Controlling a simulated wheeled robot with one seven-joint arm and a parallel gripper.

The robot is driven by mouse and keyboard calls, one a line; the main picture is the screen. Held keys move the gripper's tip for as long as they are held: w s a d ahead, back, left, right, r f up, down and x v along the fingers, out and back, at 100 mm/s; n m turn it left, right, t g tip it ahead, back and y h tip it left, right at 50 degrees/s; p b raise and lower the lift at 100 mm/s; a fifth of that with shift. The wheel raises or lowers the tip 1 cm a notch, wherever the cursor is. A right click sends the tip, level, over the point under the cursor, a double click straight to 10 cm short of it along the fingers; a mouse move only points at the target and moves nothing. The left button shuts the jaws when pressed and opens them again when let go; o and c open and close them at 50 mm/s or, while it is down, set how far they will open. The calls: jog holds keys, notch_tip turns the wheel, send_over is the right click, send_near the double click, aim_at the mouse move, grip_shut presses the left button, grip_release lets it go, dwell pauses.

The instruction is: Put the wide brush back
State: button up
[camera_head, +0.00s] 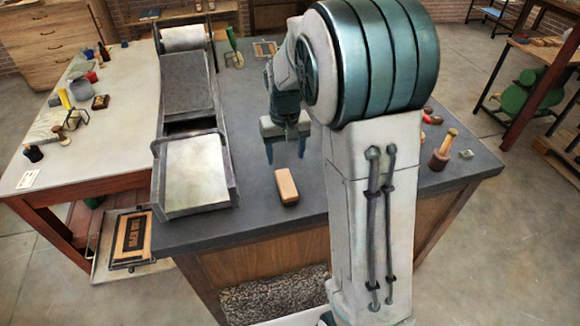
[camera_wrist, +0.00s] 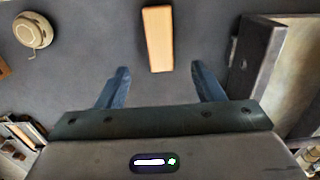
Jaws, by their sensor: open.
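A tan, oblong wooden block (camera_head: 287,186) lies on the dark grey worktop (camera_head: 255,222), near its front edge. It may be the wide brush, but no bristles show. My gripper (camera_head: 286,152) is open and empty, its blue fingers pointing down above the worktop, just behind the block. In the wrist view the block (camera_wrist: 158,38) lies beyond the two fingertips (camera_wrist: 159,75), lined up with the gap between them and not gripped. My arm hides part of the worktop.
A press (camera_head: 193,130) with a pale flat bed stands left of the block. A wooden-handled mallet (camera_head: 443,150) and small items are at the right. A pale-topped table (camera_head: 110,150) with bottles and tools stands at the left. The worktop around the block is clear.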

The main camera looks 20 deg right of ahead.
jog(key=s+r+t, duration=0.1)
jog(key=s+r, duration=0.3)
jog(key=s, duration=0.6)
jog(key=s+r+t, duration=0.2)
jog(key=s+r, duration=0.2)
jog(key=s, duration=0.7)
jog(key=shift+s+r+t, duration=0.2)
jog(key=shift+t, duration=0.1)
jog(key=shift+d, duration=0.1)
